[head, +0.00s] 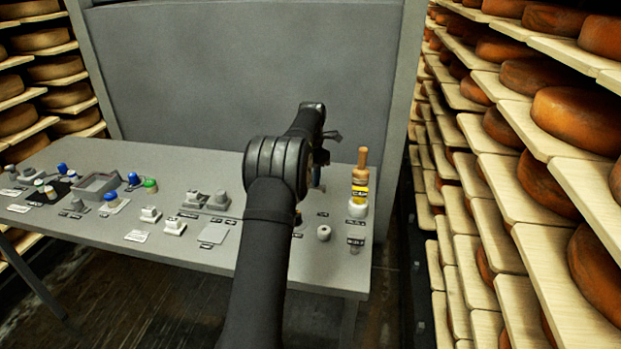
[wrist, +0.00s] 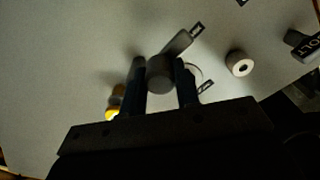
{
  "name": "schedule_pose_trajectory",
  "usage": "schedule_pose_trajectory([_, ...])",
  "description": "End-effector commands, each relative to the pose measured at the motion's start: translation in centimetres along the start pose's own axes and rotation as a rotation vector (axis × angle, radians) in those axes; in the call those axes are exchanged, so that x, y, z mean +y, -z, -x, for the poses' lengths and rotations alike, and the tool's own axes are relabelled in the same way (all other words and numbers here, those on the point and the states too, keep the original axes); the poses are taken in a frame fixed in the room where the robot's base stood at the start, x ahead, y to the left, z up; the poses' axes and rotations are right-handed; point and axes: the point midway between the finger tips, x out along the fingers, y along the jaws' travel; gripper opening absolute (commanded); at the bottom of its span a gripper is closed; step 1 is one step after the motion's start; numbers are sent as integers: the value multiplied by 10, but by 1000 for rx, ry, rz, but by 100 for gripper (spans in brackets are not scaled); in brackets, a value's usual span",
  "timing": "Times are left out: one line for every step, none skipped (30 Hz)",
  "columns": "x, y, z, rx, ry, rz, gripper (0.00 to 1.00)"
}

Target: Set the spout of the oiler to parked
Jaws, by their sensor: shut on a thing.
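In the wrist view, a grey round-topped part (wrist: 159,75) with a flat grey arm (wrist: 181,41) pointing up and right sits between my fingers. It looks like the oiler and its spout, though no name on it can be read. My gripper (wrist: 161,66) is shut on the round part, one dark finger on each side. In the head view, my gripper (head: 319,180) points down over the right part of the table, mostly behind my arm. The held part is hidden there. Small marks on the panel beside the part are too small to read.
A dark labelled block (wrist: 304,43) is farther right. A wooden-topped, yellow-banded tool (head: 361,185) stands upright near the table's right edge. Several knobs and switches fill the left side.

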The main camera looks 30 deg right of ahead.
Motion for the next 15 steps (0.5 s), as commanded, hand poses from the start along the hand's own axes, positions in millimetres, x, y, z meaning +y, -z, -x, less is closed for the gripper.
schedule_pose_trajectory([1, -1, 1, -1, -1, 15, 0])
schedule_pose_trajectory([1, -1, 0, -1, -1, 22, 0])
schedule_pose_trajectory([1, -2, 0, -1, -1, 31, 0])
schedule_pose_trajectory([1, -2, 0, -1, -1, 37, 0])
schedule_pose_trajectory([2, -2, 0, -1, -1, 42, 0])
schedule_pose_trajectory([2, -3, 0, -1, -1, 47, 0])
schedule_pose_trajectory([2, -3, 0, -1, -1, 50, 0])
schedule_pose_trajectory([2, -3, 0, -1, -1, 52, 0])
schedule_pose_trajectory([2, -3, 0, -1, -1, 54, 0])
schedule_pose_trajectory([2, -3, 0, -1, -1, 55, 0])
schedule_pose_trajectory([2, -3, 0, -1, -1, 56, 0])
schedule_pose_trajectory([2, -3, 0, -1, -1, 57, 0])
schedule_pose_trajectory([2, -3, 0, -1, -1, 57, 0])
schedule_pose_trajectory([2, -3, 0, -1, -1, 57, 0])
schedule_pose_trajectory([2, -3, 0, -2, -1, 57, 0])
